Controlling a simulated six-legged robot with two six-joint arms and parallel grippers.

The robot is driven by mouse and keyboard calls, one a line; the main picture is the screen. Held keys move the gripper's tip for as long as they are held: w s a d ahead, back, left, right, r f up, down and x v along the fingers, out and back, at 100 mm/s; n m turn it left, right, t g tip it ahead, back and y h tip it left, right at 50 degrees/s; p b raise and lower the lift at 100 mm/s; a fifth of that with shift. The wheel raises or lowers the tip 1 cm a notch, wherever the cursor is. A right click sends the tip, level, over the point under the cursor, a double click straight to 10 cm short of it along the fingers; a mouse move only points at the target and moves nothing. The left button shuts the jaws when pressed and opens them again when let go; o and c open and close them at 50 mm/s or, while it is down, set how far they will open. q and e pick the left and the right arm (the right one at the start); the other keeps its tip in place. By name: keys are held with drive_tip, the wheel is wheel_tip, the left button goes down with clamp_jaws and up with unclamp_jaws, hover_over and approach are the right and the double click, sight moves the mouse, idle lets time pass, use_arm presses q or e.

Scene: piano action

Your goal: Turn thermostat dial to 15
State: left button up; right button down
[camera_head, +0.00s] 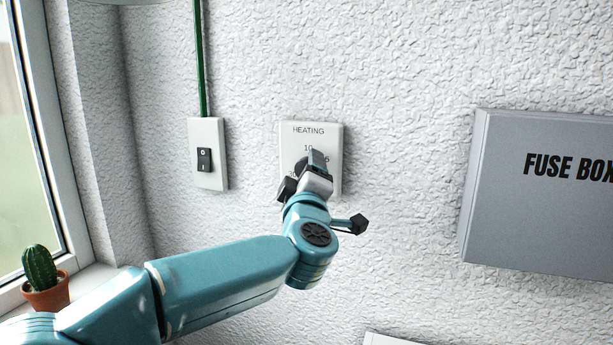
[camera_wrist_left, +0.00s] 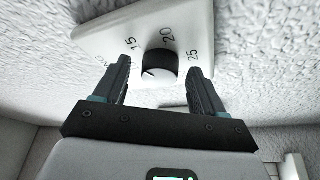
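The thermostat is a white wall plate (camera_head: 333,136) marked "HEATING", with a number scale. It fills the top of the left wrist view (camera_wrist_left: 185,22), where 15, 20 and 25 are readable around a round black dial (camera_wrist_left: 160,62). In the head view, my left gripper (camera_head: 306,172) covers most of the dial and part of the scale. My right gripper is out of view.
A white light switch (camera_head: 207,175) with a black rocker is left of the thermostat, with a green cable (camera_head: 200,60) above it. A grey fuse box (camera_head: 535,190) juts out at right. A potted cactus (camera_head: 43,280) stands by the window at left. The wall between is clear.

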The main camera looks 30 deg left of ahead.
use_arm(q)
drive_tip(key=b+v, duration=0.2)
drive_tip(key=v, duration=1.4)
drive_tip(key=shift+b, duration=0.3)
drive_tip(key=shift+s+d, duration=0.1)
drive_tip(key=shift+s, duration=0.1)
